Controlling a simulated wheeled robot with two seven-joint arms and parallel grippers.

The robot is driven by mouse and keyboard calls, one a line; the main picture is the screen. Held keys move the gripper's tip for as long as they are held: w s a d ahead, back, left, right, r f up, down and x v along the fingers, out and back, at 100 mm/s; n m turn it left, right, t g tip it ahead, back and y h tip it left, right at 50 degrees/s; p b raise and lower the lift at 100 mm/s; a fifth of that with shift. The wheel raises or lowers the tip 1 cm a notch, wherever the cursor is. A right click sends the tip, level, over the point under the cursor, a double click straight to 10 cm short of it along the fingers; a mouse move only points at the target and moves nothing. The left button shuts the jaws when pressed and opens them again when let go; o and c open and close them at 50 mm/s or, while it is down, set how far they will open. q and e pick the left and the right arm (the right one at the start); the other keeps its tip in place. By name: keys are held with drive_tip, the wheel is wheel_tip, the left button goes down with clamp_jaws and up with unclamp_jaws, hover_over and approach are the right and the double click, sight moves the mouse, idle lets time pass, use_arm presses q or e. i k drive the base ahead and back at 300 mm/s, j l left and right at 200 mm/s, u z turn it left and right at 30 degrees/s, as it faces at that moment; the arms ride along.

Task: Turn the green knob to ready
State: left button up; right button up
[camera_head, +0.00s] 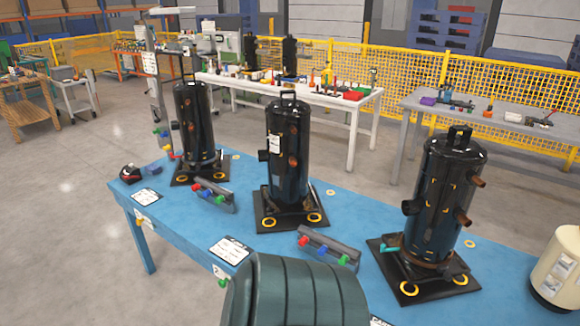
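Several green knobs are in view. One green knob (343,259) is at the right end of the middle grey knob bar (345,247), beside a blue knob (322,250) and a red knob (303,240). Another green knob (219,199) is on the left grey bar (225,207), also beside blue and red ones. A third small green knob (222,282) shows at the front edge of the blue table, below a white card (231,250). Their markings and settings are too small to read. Neither of my grippers is in view.
Black compressors stand on black base plates along the blue table (180,226): left (194,125), middle (288,160) and right (437,200). A cream canister (559,268) is at the right edge. White tables and a yellow mesh fence (420,80) are behind.

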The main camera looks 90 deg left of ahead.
sight(222, 284)
drive_tip(key=u, duration=2.8)
